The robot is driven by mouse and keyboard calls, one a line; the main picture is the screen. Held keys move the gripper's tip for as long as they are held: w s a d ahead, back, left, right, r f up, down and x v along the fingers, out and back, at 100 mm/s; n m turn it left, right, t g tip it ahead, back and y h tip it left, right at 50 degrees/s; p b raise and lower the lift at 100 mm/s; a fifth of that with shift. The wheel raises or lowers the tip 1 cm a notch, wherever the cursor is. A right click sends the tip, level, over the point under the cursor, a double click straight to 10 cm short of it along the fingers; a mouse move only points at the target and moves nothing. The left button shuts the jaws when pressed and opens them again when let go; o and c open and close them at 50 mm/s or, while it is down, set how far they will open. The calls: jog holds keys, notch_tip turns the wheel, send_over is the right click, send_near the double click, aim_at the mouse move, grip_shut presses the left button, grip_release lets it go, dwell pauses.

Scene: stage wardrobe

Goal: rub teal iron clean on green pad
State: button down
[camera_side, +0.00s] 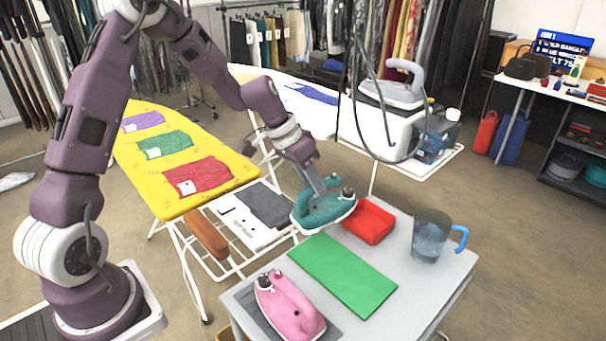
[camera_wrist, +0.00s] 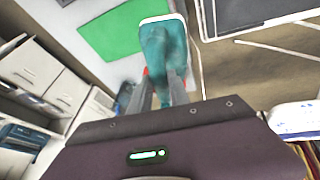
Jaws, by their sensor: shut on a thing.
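The teal iron (camera_side: 322,211) is held by my gripper (camera_side: 326,190) near the back edge of the grey table, behind the green pad. It looks raised above the tabletop, its sole turned partly toward the side camera. The green pad (camera_side: 343,274) lies flat and bare on the table. In the wrist view, the teal iron (camera_wrist: 160,45) sits between the fingers of my gripper (camera_wrist: 163,85), with the green pad (camera_wrist: 104,25) beyond it to the left.
A pink iron (camera_side: 289,306) rests on a dark plate at the front. A jug with a blue handle (camera_side: 431,237) stands at the right. A yellow ironing board (camera_side: 150,190) is left.

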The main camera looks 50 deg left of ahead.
jog(key=s+d+r+m+g+h, duration=0.25)
jog(key=d+m+g, duration=0.35)
jog(key=d+m, duration=0.8)
notch_tip(320, 180, down, 6)
jog(key=a+m, duration=0.2)
jog(key=shift+a+r+y, duration=0.15)
jog(key=shift+a+y, duration=0.1)
jog(key=shift+y, duration=0.1)
jog(key=shift+r, duration=0.1)
